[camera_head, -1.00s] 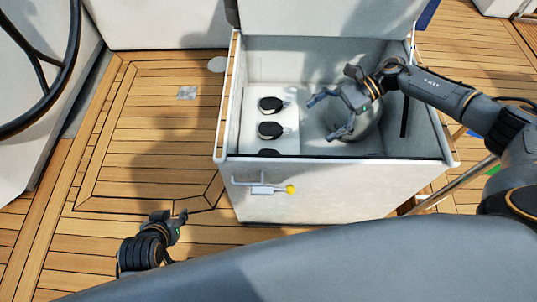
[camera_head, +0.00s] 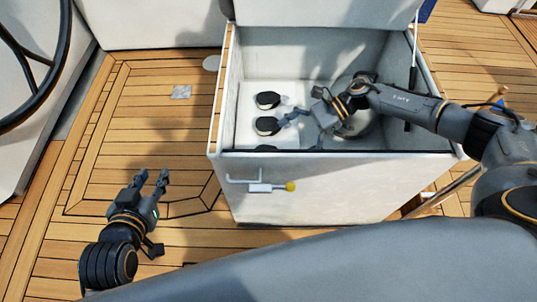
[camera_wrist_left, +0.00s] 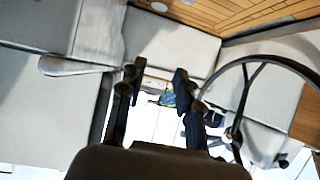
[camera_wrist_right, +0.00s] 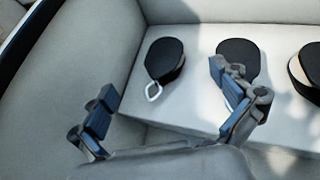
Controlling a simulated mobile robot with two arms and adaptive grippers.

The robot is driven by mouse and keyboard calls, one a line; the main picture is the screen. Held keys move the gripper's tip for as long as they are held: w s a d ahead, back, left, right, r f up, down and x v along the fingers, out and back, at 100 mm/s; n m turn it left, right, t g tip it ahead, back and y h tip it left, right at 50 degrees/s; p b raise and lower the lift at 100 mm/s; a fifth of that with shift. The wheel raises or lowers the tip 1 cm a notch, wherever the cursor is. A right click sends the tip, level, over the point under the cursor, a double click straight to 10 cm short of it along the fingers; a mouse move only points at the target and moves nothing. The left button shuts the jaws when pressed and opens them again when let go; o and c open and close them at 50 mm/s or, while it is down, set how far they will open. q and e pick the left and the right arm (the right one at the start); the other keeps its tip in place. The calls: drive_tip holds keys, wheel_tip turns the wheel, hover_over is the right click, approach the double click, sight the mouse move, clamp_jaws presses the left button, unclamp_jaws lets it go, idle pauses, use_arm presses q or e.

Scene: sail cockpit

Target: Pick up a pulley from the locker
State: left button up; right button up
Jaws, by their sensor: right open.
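The open white locker (camera_head: 310,185) holds a row of black-topped pulleys on a white shelf at its left. In the head view I see a far pulley (camera_head: 268,100), a middle pulley (camera_head: 266,125) and a near pulley (camera_head: 266,149), partly hidden by the front wall. My right gripper (camera_head: 303,130) is open and empty inside the locker, right of the pulleys. In the right wrist view, one pulley (camera_wrist_right: 165,57) with a metal shackle shows between the open fingers (camera_wrist_right: 163,85). Another pulley (camera_wrist_right: 238,54) is partly behind a finger. My left gripper (camera_head: 151,178) is open and empty above the deck.
A round pale object (camera_head: 362,122) lies in the locker's right half, partly behind my right arm. The raised lid (camera_head: 320,12) stands behind. A latch with a yellow knob (camera_head: 290,186) is on the front. A steering wheel (camera_head: 45,75) is at left.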

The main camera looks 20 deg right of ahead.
drive_tip(key=shift+a+f, duration=0.3)
drive_tip(key=shift+a, duration=0.2)
use_arm(q)
drive_tip(key=shift+w+d+r+t+h+b, duration=0.2)
drive_tip(key=shift+w+r+t, duration=0.25)
drive_tip(key=shift+r, duration=0.2)
drive_tip(key=shift+w+d+r+t+h+b, duration=0.1)
drive_tip(key=shift+w+d+r+t, duration=0.1)
drive_tip(key=shift+w+r+t, duration=0.35)
use_arm(e)
drive_tip(key=shift+x, duration=2.3)
use_arm(q)
drive_tip(key=shift+s, duration=0.15)
use_arm(e)
drive_tip(key=shift+f, duration=0.1)
drive_tip(key=c, duration=1.7)
